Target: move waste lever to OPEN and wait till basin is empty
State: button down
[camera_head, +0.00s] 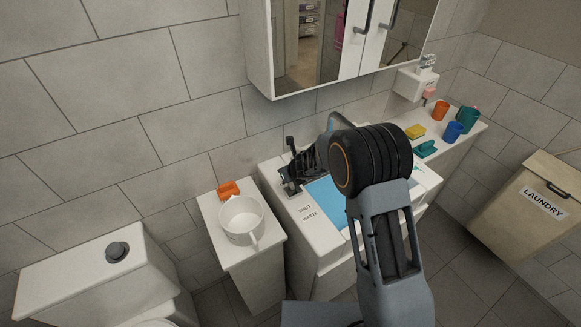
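The basin (270,178) is a white unit against the tiled wall, and blue water (322,192) shows in it. The words SHUT and WASTE are printed on its left rim. Dark fittings (288,187) stand at its back left corner; I cannot pick out the waste lever among them. My gripper (297,164) is dark and sits at these fittings, partly behind my black wrist joint. I cannot tell whether it touches the lever or whether its fingers are open. My arm hides much of the basin, and no OPEN label is readable.
A white stand left of the basin holds a white pot (241,222) and an orange cup (228,189). A shelf at right holds cups (453,131) and a yellow sponge (415,131). A mirrored cabinet (260,60) hangs above. A toilet stands at left, a laundry bin (515,225) at right.

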jog(key=shift+a, duration=0.1)
jog(key=c, duration=1)
grip_release()
jog(key=shift+f, duration=0.1)
jog(key=shift+c, duration=0.2)
jog(key=shift+o, duration=1)
jog(key=p+v, duration=0.3)
jog(key=v, duration=1.1)
jog(key=shift+p, duration=0.3)
